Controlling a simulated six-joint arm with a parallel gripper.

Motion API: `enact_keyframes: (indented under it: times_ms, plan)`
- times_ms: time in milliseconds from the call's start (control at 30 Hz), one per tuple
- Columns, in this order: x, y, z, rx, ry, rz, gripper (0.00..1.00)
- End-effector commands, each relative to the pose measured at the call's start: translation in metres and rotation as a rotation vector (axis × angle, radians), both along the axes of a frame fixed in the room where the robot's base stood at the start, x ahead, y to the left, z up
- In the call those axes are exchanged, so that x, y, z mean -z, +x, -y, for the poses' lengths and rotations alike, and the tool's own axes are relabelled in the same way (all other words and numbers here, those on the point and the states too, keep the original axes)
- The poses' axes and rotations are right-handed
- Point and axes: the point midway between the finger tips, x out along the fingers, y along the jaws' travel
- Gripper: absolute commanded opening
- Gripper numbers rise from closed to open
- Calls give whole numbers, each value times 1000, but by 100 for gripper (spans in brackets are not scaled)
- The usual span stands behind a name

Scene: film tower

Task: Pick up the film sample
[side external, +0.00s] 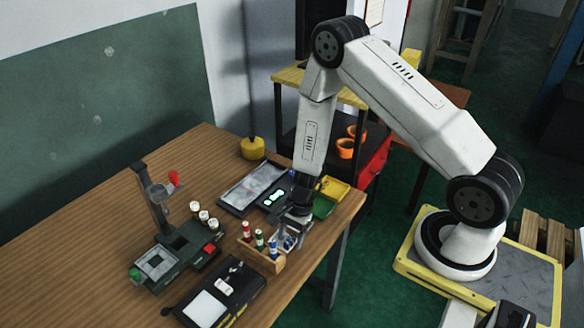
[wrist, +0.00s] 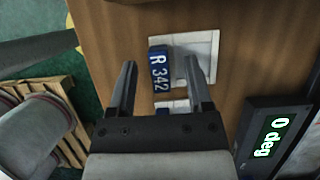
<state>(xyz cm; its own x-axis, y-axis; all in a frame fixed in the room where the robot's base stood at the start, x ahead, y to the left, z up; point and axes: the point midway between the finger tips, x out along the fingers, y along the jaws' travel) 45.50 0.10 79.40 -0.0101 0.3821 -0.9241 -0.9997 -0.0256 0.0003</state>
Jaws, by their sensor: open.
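My gripper (side external: 291,228) points down over the table's front right part, its fingers apart and empty. In the wrist view, a dark blue piece marked "R 342" (wrist: 159,72) lies between the two fingers of my gripper (wrist: 158,72), nearer the left one. It looks like the film sample, though I cannot be sure. A pale square plate (wrist: 203,48) lies beside and partly under it. A smaller blue and white patch (wrist: 178,105) shows closer to the gripper body. In the side view, the fingers largely hide this spot, and I cannot tell the height gap.
A wooden rack (side external: 277,263) with red, green and blue bottles stands just left of my gripper. A lit "0 deg" display (wrist: 272,136) is close by. A green stand (side external: 172,252) and a black case (side external: 242,285) are further left. The table's right edge is near.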

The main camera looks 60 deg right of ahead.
Motion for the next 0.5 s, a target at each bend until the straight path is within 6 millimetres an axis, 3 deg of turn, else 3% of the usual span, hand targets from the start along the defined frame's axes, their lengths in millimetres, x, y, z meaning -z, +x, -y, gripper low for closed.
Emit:
enact_keyframes:
  times_ms: [367, 500]
  plan:
    - [0, 0, 0, -1, 0, 0, 65]
    - [0, 0, 0, -1, 0, 0, 20]
